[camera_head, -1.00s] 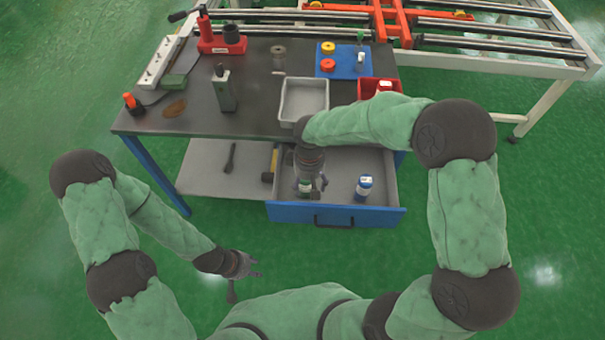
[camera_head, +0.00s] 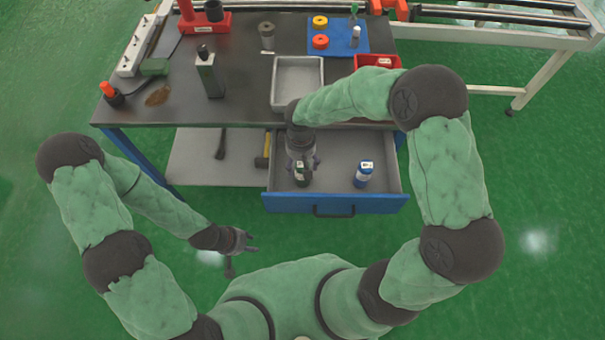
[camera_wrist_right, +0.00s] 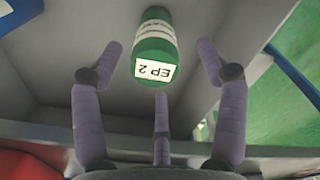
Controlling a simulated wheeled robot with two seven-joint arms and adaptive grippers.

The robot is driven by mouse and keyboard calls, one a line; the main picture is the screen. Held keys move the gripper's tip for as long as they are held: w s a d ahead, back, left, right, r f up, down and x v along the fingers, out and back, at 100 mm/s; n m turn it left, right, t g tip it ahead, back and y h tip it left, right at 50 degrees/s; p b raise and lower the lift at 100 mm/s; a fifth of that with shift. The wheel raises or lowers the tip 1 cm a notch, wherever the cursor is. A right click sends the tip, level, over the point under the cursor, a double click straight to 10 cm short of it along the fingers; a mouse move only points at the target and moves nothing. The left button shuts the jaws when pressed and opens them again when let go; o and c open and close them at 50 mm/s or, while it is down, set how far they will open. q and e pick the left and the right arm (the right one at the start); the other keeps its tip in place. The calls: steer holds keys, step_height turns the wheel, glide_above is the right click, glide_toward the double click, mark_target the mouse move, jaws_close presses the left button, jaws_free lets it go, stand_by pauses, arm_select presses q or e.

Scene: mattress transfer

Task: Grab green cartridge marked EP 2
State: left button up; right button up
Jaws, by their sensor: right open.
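The green cartridge marked EP 2 (camera_wrist_right: 155,48) stands in the open drawer; its white label shows upside down in the right wrist view. My right gripper (camera_wrist_right: 160,75) is open with its fingers spread around the near side of the cartridge, and I see no finger touching it. In the head view the right gripper (camera_head: 302,165) points down into the drawer (camera_head: 335,202), over the green cartridge (camera_head: 301,177). A blue cartridge (camera_head: 363,175) with a white label stands to the right in the same drawer. My left gripper (camera_head: 243,241) hangs empty over the floor with its fingers apart.
The dark workbench (camera_head: 240,104) above the drawer holds a grey tray (camera_head: 297,83), a red bin (camera_head: 375,62) and a blue mat (camera_head: 345,39). A hammer (camera_head: 263,150) lies on the lower shelf (camera_head: 190,165). The drawer walls stand close around the right gripper.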

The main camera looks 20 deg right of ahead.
steer(key=f, duration=0.1)
steer(key=f+b, duration=0.1)
steer(key=f, duration=0.1)
steer(key=f+b, duration=0.1)
steer(key=shift+d+f, duration=0.25)
steer(key=shift+f, duration=0.1)
steer(key=shift+r, duration=0.1)
steer(key=shift+c, duration=0.3)
steer(key=c, duration=1.3)
steer(key=shift+c, duration=0.2)
